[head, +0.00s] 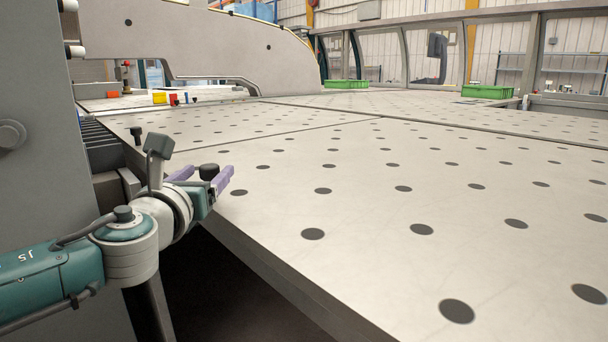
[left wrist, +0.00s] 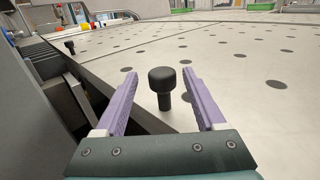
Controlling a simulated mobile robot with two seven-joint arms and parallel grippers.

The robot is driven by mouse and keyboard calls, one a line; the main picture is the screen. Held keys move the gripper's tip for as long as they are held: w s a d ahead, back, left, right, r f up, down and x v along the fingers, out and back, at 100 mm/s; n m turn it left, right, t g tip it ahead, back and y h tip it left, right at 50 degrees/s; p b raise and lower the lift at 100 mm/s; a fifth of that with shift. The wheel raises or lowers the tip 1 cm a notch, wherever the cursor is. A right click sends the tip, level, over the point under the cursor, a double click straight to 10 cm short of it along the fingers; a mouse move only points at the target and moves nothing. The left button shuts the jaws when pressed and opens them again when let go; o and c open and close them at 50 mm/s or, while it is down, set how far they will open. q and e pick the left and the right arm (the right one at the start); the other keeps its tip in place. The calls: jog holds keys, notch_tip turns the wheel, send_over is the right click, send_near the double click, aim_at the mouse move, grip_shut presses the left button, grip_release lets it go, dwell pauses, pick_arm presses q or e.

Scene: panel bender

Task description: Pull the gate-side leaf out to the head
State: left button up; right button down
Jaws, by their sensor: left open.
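The near leaf (head: 380,210) is a pale flat panel with dark round spots; it also shows in the left wrist view (left wrist: 255,110). A black knob on a short post (head: 208,171) stands at its left edge. My left gripper (head: 204,178) is open, its purple fingers on either side of this knob. In the left wrist view the knob (left wrist: 162,80) stands between the two fingers, with a gap visible on each side. My right gripper is not in view.
A second black knob (head: 136,132) stands farther back along the left edge. A grey machine housing (head: 40,150) rises close on the left. Green crates (head: 487,91) stand at the far side. Dark open space lies below the leaf's near edge.

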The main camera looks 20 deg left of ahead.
pick_arm(q)
jog(key=p+v, duration=0.1)
jog(key=v, duration=0.7)
jog(key=shift+s, duration=0.4)
jog(key=shift+d+p, duration=0.1)
jog(key=shift+p, duration=0.2)
